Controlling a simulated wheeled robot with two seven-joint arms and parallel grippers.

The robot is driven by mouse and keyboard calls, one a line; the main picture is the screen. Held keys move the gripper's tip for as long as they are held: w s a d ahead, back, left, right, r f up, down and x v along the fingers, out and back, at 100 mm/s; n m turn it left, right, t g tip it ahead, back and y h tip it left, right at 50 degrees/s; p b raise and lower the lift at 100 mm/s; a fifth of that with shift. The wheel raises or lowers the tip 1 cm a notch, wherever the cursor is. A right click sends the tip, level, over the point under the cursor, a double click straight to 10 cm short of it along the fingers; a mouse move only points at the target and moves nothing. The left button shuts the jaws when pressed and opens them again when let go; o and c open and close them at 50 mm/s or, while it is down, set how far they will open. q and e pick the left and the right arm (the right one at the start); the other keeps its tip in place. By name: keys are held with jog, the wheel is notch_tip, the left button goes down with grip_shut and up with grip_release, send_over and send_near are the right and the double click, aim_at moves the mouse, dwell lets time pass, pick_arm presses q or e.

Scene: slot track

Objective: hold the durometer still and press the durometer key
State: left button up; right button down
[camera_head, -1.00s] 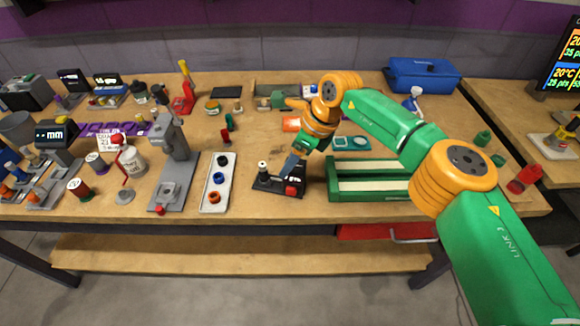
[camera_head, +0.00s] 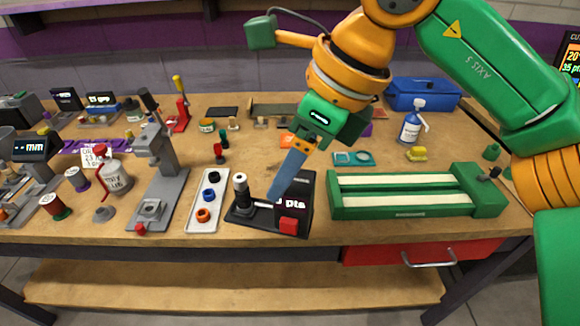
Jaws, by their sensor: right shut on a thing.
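A dark post with a pale top (camera_head: 241,191) stands at the base's left. My right gripper (camera_head: 274,196) reaches down from above with long blue fingers, shut on the durometer between the post and the display. The fingers hide part of the display, and the exact contact is hard to see. My left gripper is not in view.
A white tray with rings (camera_head: 207,222) and a grey press stand (camera_head: 161,195) are to the left. A green slotted fixture (camera_head: 412,211) stands close on the right. A spray bottle (camera_head: 411,127) and a blue case (camera_head: 424,93) are farther back.

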jog(key=shift+s+r, duration=0.15)
jog(key=shift+s, duration=0.15)
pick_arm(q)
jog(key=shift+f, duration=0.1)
pick_arm(e)
jog(key=shift+w, duration=0.1)
pick_arm(q)
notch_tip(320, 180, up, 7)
jog(key=p, duration=0.7)
pick_arm(e)
jog(key=w+f, duration=1.2)
jog(key=w, duration=0.1)
jog(key=shift+a+f, duration=0.25)
jog(key=shift+f, duration=0.1)
dwell(0.7)
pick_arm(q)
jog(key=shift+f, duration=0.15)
pick_arm(e)
jog(key=shift+w+f, duration=0.1)
jog(key=shift+f, duration=0.1)
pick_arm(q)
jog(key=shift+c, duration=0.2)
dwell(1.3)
